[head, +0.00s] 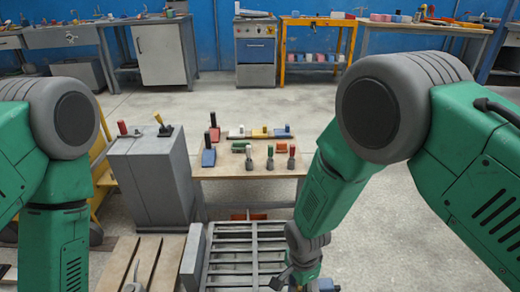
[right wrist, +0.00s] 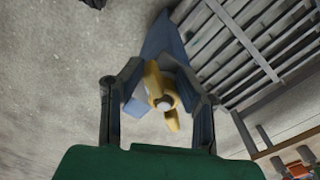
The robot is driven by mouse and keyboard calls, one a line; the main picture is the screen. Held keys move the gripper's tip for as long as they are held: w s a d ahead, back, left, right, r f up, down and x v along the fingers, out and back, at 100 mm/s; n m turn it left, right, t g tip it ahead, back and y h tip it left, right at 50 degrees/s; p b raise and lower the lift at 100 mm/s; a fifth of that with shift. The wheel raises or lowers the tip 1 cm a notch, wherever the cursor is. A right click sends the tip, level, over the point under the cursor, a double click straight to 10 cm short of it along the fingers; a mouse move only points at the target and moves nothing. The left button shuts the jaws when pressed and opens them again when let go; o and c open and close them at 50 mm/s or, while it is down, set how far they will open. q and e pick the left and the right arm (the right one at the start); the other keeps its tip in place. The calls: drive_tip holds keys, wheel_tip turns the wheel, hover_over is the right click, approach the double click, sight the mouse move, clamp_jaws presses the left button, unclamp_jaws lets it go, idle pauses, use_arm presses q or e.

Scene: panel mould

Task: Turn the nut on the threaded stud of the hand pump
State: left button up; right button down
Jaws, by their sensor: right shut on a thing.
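In the right wrist view a yellow nut (right wrist: 153,80), shaped like a wing with two lobes, sits around the grey round end of a stud (right wrist: 165,103). Blue parts of the hand pump (right wrist: 160,42) show behind it, low over the floor. My right gripper (right wrist: 155,88) has its two dark fingers on either side of the nut and is shut on it. In the head view my right gripper (head: 284,279) is low at the bottom edge, beside the slatted grey frame; the nut cannot be made out there. My left gripper is out of view.
A slatted grey metal frame (head: 246,241) lies left of my right gripper. A wooden table (head: 226,171) with several small tools and a grey cabinet (head: 151,180) stand beyond. A wooden pallet (head: 118,262) is at lower left. The floor at right is clear.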

drive_tip(key=shift+w+a+r, duration=0.15)
drive_tip(key=shift+w+a, duration=0.05)
drive_tip(key=shift+w, duration=0.5)
drive_tip(key=shift+w+a+m+b, duration=0.1)
drive_tip(key=shift+w+m+b, duration=0.15)
drive_tip(key=shift+m+b, duration=1.05)
drive_tip(key=shift+b, duration=0.15)
drive_tip(key=shift+w+r+m, duration=0.1)
drive_tip(key=shift+m, duration=0.3)
drive_tip(key=c, duration=1)
unclamp_jaws()
drive_tip(key=shift+w, duration=0.1)
drive_tip(key=shift+c, duration=0.2)
drive_tip(key=shift+o, duration=0.3)
drive_tip(key=shift+a, duration=0.1)
